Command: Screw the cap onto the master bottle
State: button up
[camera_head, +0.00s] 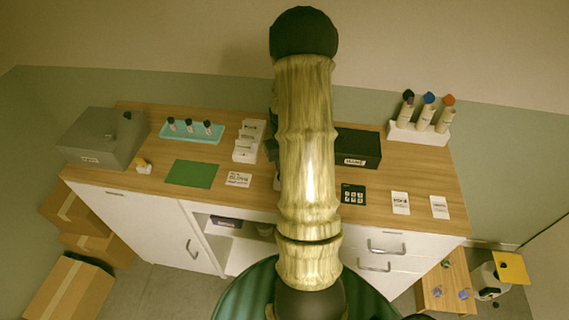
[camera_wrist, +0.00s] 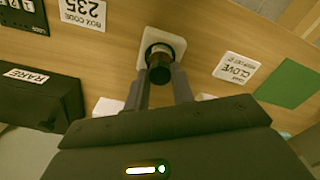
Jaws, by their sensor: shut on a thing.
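In the wrist view my gripper (camera_wrist: 160,83) has its two fingers close on either side of a dark round piece, which looks like the cap (camera_wrist: 159,73). The piece lines up with a dark bottle-like form, likely the master bottle (camera_wrist: 158,50), standing on a white square base (camera_wrist: 148,36). The cap overlaps the bottle in this view, so I cannot tell whether they touch or how far the cap is seated. In the head view my arm hides the gripper, cap and bottle.
A dark labelled box (camera_head: 357,148), a green mat (camera_head: 192,174) and a clove card (camera_head: 238,180) lie around on the wooden desk (camera_head: 305,200). A teal tray (camera_head: 177,136) holds small bottles. A white rack (camera_head: 404,133) holds three capped bottles. A grey box (camera_head: 94,141) stands left.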

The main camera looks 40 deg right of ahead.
jog(key=m, duration=0.5)
jog(key=m+p, duration=0.1)
jog(key=m, duration=0.3)
jog(key=shift+m, duration=0.3)
jog(key=m+p, duration=0.1)
jog(key=m, duration=0.3)
jog(key=shift+r, duration=0.1)
jog(key=m+p, duration=0.1)
jog(key=m, duration=0.3)
jog(key=o, duration=0.9)
jog(key=shift+c, duration=0.2)
jog(key=shift+f, duration=0.2)
